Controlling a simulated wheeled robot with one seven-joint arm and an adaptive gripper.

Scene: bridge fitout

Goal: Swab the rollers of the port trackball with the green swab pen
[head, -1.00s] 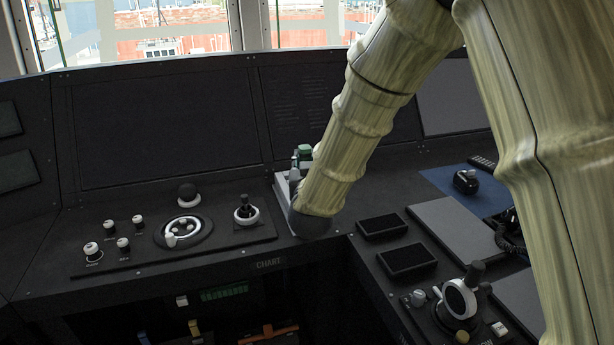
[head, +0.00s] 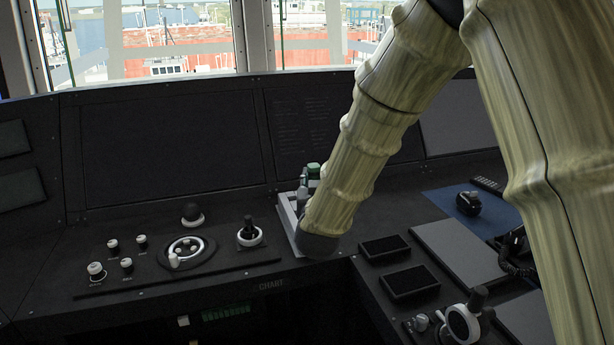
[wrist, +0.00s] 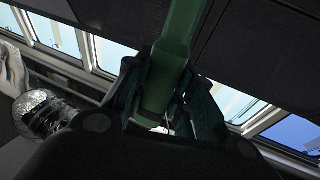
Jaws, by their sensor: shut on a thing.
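The green swab pen (wrist: 181,35) stands between the two dark fingers of my gripper (wrist: 165,92) in the wrist view, which are shut on it. In the head view my arm hides the gripper; a small green piece (head: 313,170) shows just behind the wrist, and I cannot tell whether it is the pen. The port trackball (head: 187,252) is on the left console panel: a pale ring around a dark socket with small light rollers. My gripper is to the right of it, apart from it.
A dark ball on a white cup (head: 192,214) stands behind the ring. A joystick (head: 248,232) and several knobs (head: 96,271) flank it. A pale tray (head: 287,216) lies by my wrist. In the wrist view a shiny silver-and-black cylinder (wrist: 45,112) is at left.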

